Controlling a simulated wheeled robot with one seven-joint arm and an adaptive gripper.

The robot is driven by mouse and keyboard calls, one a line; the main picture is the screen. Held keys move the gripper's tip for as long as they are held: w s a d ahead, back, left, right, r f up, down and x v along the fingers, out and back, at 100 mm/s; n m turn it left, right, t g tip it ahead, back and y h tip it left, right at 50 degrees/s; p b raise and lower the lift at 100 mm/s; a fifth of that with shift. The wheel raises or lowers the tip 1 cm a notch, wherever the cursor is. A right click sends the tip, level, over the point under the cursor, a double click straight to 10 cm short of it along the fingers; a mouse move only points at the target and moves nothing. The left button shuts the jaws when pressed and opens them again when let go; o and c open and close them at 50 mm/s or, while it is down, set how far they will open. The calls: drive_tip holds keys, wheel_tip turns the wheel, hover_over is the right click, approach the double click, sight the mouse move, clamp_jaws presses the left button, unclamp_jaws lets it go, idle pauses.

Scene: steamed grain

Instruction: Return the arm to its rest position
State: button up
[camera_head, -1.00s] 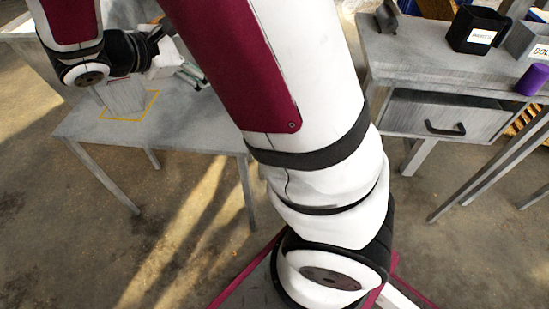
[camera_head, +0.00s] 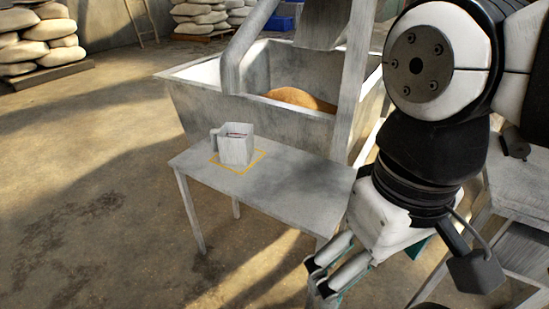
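My arm comes in from the upper right of the head view, and my gripper (camera_head: 320,280) hangs low, pointing down and left in front of the small table (camera_head: 290,200). Its fingertips are dark and near each other; whether they are apart or touching is not clear. I see no object held in it. A grey square measuring jug (camera_head: 237,146) with a handle on its left stands upright on the table, inside a yellow outlined square (camera_head: 228,172). The jug is well apart from my gripper.
A large grey trough (camera_head: 200,100) with a brown mound of grain (camera_head: 300,98) stands behind the table. A grey workbench (camera_head: 520,190) is partly hidden behind my arm at right. White sacks (camera_head: 40,45) are stacked far left. The floor at left is clear.

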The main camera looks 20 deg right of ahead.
drive_tip(key=shift+s+a, duration=0.2)
drive_tip(key=shift+a, duration=0.1)
idle(0.6)
wheel_tip(320, 180, up, 30)
drive_tip(key=t+p, duration=0.4)
drive_tip(key=p, duration=2.4)
drive_tip(key=shift+d, duration=0.3)
